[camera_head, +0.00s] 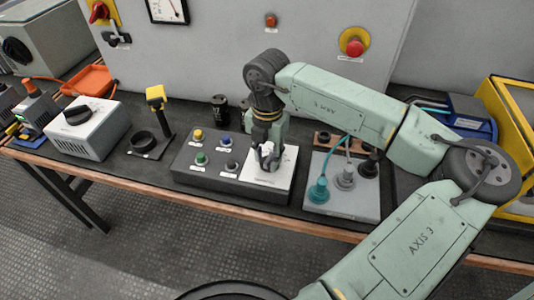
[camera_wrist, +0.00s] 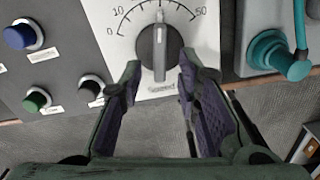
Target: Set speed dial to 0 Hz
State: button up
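The speed dial (camera_wrist: 172,42) is a round black knob with a grey bar handle on a white plate (camera_wrist: 105,14). Its scale shows 0 at lower left, 10 at upper left and 50 at upper right. The bar stands nearly upright in the wrist view, its upper end toward the top of the scale. My gripper (camera_wrist: 159,66) is open, one fingertip on each side of the knob's lower part. I cannot tell whether they touch it. In the head view my gripper (camera_head: 268,158) points down over the white plate and mostly hides the dial.
Yellow (camera_head: 197,135), blue (camera_head: 224,140), green (camera_head: 201,158) and black (camera_head: 231,167) buttons share the dark box left of the dial. A plate with teal (camera_head: 319,190) and grey (camera_head: 345,177) plugs is close on the right. A grey cabinet (camera_head: 220,50) stands behind.

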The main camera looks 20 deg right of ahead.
jog(key=shift+f, duration=0.45)
grip_shut()
dwell(0.3)
